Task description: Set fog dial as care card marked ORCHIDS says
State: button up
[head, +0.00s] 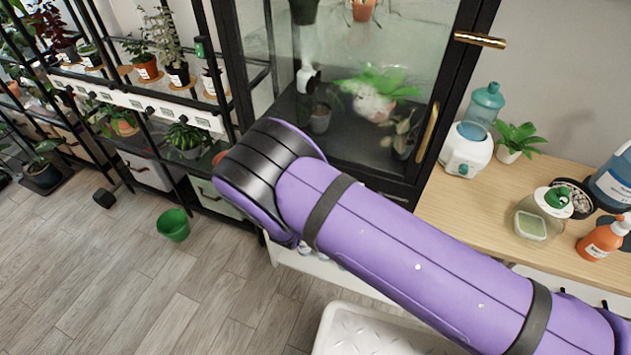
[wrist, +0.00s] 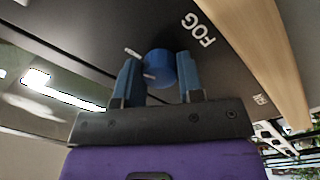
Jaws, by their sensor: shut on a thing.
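In the wrist view the blue round fog dial (wrist: 161,66) sits on a dark panel beside the white word FOG. My gripper (wrist: 158,72) has its two blue fingers on either side of the dial and is shut on it. A short white mark (wrist: 133,53) lies at the dial's upper left. A light mark shows on the dial's lower left, but I cannot read a setting from it. In the head view my arm hides the gripper and the dial. I cannot make out a care card marked ORCHIDS in either view.
A dark-framed glass cabinet (head: 228,62) with plants inside stands behind my arm. A wooden bench (head: 470,208) at right holds a white and teal humidifier (head: 467,150) and an orange spray bottle (head: 600,240). A green pot (head: 173,226) stands on the floor. Open floor lies at lower left.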

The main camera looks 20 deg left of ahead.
dwell(0.4)
jog(key=o, duration=0.9)
jog(key=shift+s, duration=0.1)
jog(key=s, duration=0.7)
jog(key=s+a, duration=0.1)
jog(key=s, duration=0.2)
jog(key=shift+s+a+f, duration=0.1)
jog(key=shift+s+f, duration=0.1)
jog(key=shift+s, duration=0.1)
